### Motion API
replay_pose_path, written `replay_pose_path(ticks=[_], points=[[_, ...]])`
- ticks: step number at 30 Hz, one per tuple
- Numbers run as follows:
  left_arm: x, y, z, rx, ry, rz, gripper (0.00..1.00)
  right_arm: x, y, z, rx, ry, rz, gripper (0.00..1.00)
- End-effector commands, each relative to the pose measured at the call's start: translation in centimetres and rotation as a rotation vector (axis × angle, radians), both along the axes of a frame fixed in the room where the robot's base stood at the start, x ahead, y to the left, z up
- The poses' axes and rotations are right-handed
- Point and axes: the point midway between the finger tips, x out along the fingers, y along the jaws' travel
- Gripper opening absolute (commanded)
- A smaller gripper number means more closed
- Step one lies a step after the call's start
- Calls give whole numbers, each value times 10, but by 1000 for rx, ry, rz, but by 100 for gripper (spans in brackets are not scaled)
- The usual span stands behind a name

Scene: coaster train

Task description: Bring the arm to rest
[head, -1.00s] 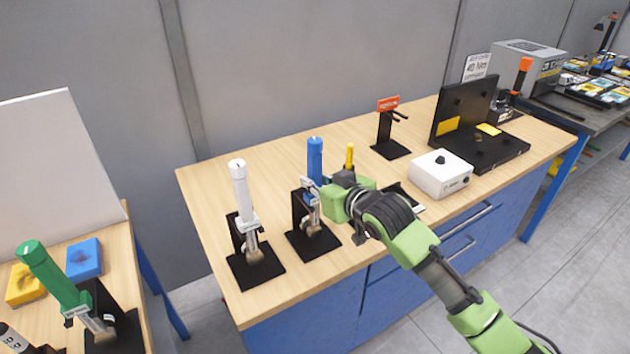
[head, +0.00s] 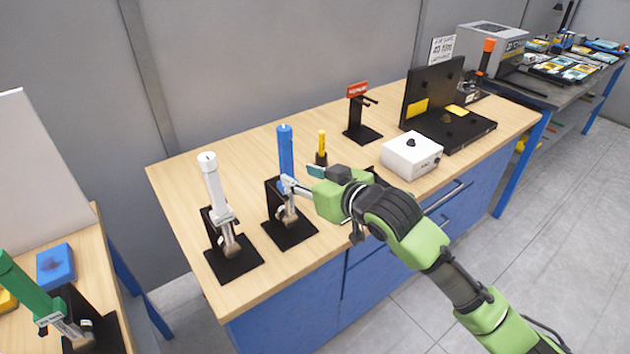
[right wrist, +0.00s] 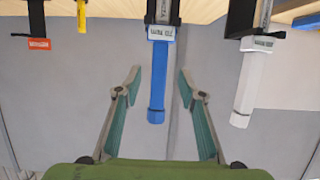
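My right arm comes in from the lower right in the head view, and its gripper (head: 300,180) is just right of the blue-handled tool (head: 286,150). That tool stands upright in a black stand on the wooden bench. In the right wrist view the gripper (right wrist: 157,85) has its two fingers spread wide. The blue handle (right wrist: 157,85) shows between them in the picture, with gaps on both sides, and I see no contact. My left gripper is not in view.
A white-handled tool (head: 211,185) stands to the left on the wooden bench (head: 230,155). A yellow-handled tool (head: 322,143), a white box (head: 411,155) and a black fixture (head: 433,105) stand to the right. A green-handled tool (head: 28,288) is on the left bench.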

Motion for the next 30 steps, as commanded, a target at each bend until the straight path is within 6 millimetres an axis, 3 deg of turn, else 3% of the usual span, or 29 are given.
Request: replay_pose_path(ticks=[6,17,20,23,30], points=[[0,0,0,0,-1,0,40,-27,-19,12,1,-1,0,37],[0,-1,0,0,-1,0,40,-41,-28,14,0,6,-1,37],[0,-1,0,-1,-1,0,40,-50,-31,-3,-5,37,-16,37],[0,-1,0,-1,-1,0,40,-68,-41,-34,-23,96,-46,37],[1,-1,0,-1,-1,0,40,-138,-90,-125,-103,305,-168,37]])
